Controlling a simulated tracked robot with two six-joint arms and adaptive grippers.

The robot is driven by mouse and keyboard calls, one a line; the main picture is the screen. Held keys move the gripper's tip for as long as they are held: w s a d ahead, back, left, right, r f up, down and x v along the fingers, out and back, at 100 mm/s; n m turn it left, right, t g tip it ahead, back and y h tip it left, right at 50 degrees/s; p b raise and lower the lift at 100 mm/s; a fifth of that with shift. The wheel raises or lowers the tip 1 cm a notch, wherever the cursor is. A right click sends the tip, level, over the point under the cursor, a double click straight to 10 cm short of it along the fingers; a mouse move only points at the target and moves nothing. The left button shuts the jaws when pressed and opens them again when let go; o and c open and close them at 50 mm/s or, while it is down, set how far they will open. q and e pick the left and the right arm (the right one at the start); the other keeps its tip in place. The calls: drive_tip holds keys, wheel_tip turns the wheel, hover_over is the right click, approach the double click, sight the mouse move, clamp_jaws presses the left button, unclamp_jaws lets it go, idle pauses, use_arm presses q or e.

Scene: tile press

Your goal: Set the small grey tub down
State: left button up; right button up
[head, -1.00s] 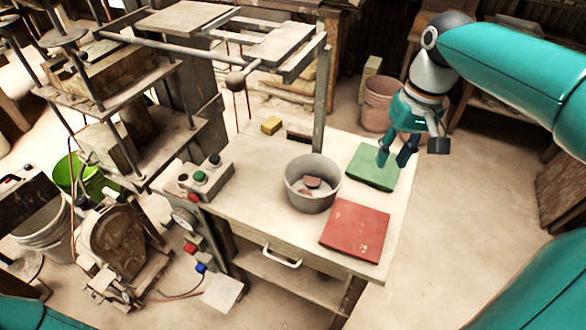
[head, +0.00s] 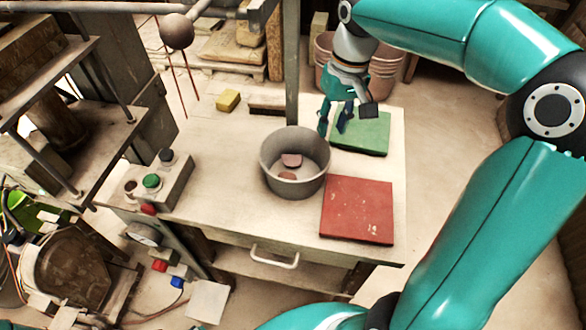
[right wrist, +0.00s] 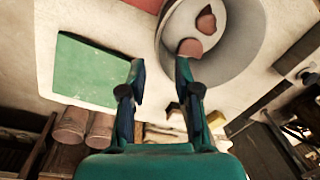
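The small grey tub (head: 296,188) stands upright on the pale table (head: 225,150), with reddish pieces inside. The tub's wall (right wrist: 245,42) also shows at the upper right of the right wrist view. My right gripper (head: 332,128) is at the tub's far right side, over the near-left part of the green mat. In the right wrist view, its two fingers (right wrist: 160,68) are apart with nothing between them. One fingertip appears close to the tub's rim; I cannot tell if they touch. My left gripper is not in view.
The green mat (head: 363,138) lies behind and right of the tub, the red mat (head: 357,210) in front and right. A button box (head: 160,182) stands at the table's left. A yellow block (head: 228,100) and a vertical post (head: 291,70) are behind.

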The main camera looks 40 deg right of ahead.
hover_over(322, 167)
drive_tip(key=d, duration=0.1)
drive_tip(key=f, duration=0.6)
drive_tip(key=shift+w+f, duration=0.2)
drive_tip(key=shift+f, duration=0.15)
drive_tip(key=shift+a+f, duration=0.15)
drive_tip(key=shift+f, duration=1.35)
drive_tip(key=shift+a+f, duration=0.15)
drive_tip(key=shift+f, duration=1.35)
clamp_jaws()
